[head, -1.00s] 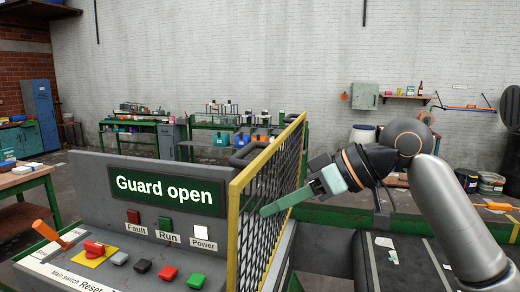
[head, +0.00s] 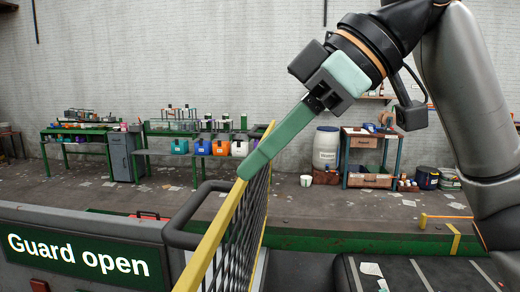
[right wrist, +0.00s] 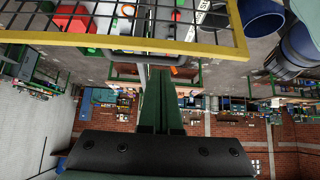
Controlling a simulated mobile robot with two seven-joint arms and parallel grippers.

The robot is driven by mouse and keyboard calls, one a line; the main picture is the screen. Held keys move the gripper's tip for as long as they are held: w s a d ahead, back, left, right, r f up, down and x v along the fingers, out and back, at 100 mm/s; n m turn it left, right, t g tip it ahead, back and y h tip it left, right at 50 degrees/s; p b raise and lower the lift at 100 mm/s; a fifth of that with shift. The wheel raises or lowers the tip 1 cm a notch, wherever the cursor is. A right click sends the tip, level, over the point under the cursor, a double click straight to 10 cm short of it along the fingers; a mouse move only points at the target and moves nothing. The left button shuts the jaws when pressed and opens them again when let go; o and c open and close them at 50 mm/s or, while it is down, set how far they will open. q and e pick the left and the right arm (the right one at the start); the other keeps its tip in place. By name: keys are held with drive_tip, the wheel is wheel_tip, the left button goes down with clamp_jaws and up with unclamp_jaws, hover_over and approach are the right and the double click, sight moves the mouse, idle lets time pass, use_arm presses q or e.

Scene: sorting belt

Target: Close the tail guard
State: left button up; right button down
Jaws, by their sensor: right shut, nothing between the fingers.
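The tail guard (head: 222,230) is a yellow-framed black mesh panel. It stands upright and edge-on in the lower middle of the head view. In the right wrist view its yellow rail (right wrist: 100,42) and mesh cross the top. My right gripper (head: 248,170) is shut and empty, with green fingers pointing down and left. Its tips overlap the guard's top rail in the head view; I cannot tell whether they touch it. A green sign (head: 85,258) on the grey panel reads "Guard open". My left gripper is not in view.
A dark belt (head: 405,275) with pale stripes lies at the lower right. A grey tubular handle (head: 185,215) stands just left of the guard. Benches with bins (head: 200,148), a white barrel (head: 326,147) and a shelf unit stand farther back. Open floor lies between.

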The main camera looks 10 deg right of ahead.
sight(220, 213)
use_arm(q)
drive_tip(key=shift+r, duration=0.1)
use_arm(e)
drive_tip(key=x, duration=0.7)
drive_tip(key=shift+w, duration=0.1)
